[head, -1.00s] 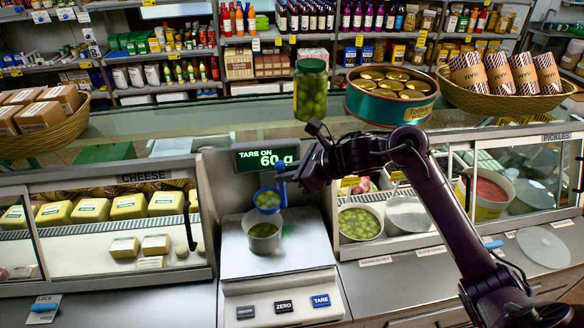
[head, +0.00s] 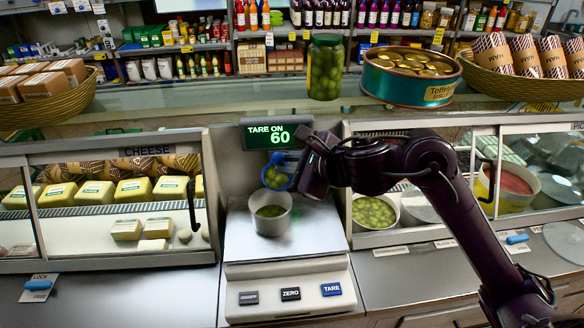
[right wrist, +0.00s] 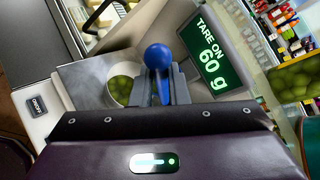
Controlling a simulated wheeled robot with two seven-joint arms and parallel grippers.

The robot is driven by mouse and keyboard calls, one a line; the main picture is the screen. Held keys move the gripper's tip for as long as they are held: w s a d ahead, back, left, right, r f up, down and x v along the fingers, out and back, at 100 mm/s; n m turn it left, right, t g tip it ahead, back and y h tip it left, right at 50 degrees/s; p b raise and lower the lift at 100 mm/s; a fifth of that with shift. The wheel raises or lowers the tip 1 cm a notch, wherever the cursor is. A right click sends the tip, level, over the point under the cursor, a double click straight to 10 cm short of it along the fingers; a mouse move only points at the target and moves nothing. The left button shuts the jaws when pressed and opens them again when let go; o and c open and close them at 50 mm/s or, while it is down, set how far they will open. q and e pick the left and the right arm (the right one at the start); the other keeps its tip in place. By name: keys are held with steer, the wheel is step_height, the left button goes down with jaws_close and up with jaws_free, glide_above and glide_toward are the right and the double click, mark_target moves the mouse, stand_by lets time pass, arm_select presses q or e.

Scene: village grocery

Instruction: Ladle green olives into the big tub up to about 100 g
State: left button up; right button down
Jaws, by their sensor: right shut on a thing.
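My right gripper (head: 304,170) is shut on the blue ladle (head: 268,183) and holds it above the scale. The ladle's bowl looks tilted and holds green olives. It hangs just above the white tub (head: 271,226), apart from it as far as I can tell. The tub stands upright on the scale's plate (head: 316,236) with green olives inside. The display (head: 276,134) reads TARE ON 60 g. In the right wrist view the ladle's blue knob (right wrist: 158,57) shows between the fingers, with the tub (right wrist: 111,92) beyond. My left gripper is not in view.
A pan of olives (head: 374,213) sits in the counter case right of the scale. A glass jar of olives (head: 325,67) and a round tin (head: 410,88) stand on the shelf above. Cheese case (head: 110,200) at left. Scale buttons face the front.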

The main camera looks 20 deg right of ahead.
steer(key=s+a+f+n+t+h+b, duration=0.1)
steer(key=s+a+f+n+t+b, duration=0.2)
steer(key=b, duration=0.7)
steer(key=shift+s+a+f+h+b, duration=0.25)
steer(key=shift+a+h+b, duration=0.05)
steer(key=shift+a+b, duration=0.1)
stand_by(0.7)
